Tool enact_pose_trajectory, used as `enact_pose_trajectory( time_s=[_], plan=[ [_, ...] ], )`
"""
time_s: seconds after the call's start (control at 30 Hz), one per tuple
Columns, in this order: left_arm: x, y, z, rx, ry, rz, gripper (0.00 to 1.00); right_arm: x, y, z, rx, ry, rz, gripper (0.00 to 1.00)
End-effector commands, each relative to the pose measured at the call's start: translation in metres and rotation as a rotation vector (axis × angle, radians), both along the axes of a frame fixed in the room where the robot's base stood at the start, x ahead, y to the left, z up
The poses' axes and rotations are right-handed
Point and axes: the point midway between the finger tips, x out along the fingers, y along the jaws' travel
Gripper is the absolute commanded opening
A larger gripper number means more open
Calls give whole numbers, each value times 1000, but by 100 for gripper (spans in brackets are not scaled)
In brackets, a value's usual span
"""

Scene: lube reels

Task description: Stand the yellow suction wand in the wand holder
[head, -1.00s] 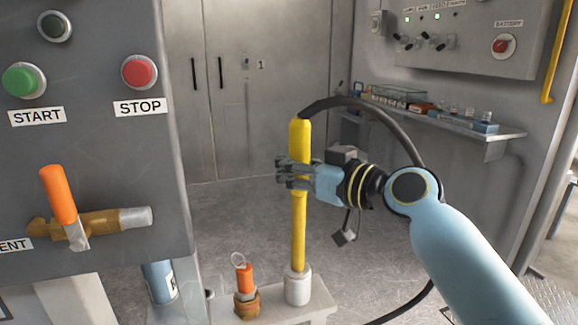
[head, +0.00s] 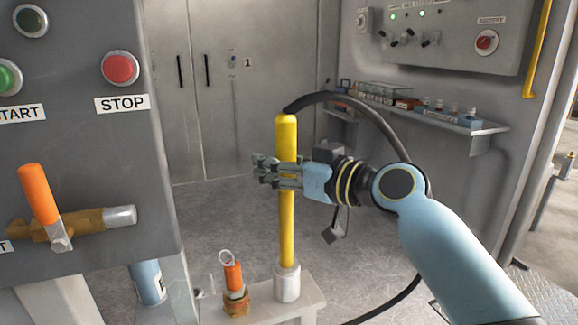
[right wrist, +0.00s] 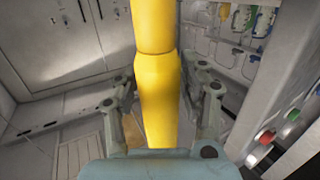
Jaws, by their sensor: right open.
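The yellow suction wand (head: 287,225) stands upright in the head view, its lower end inside the pale cylindrical wand holder (head: 287,284). A black hose (head: 372,115) runs from its top and curves down to the right. My right gripper (head: 268,170) is around the wand's upper half, its fingers reaching past it on the left. In the right wrist view the wand (right wrist: 158,95) passes between the spread fingers of the right gripper (right wrist: 160,100), with gaps visible on both sides. My left gripper is not in view.
An orange-handled valve (head: 40,195) and a red STOP button (head: 120,68) are on the panel at left. A small orange fitting with a ring (head: 233,276) stands left of the holder on the same ledge (head: 268,312). A shelf (head: 480,130) with small items is at right.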

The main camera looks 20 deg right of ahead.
Motion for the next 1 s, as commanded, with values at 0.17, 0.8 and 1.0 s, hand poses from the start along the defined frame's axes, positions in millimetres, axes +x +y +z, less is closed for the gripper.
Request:
enact_pose_trajectory(
  time_s=[0.17,0.8,1.0],
  plan=[
    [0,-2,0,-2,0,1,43,-24,-14,1,-4,0,0,42],
    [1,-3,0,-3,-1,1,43,-102,-58,9,1,-1,1,42],
    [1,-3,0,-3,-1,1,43,-102,-58,9,1,-1,1,42]
  ],
)
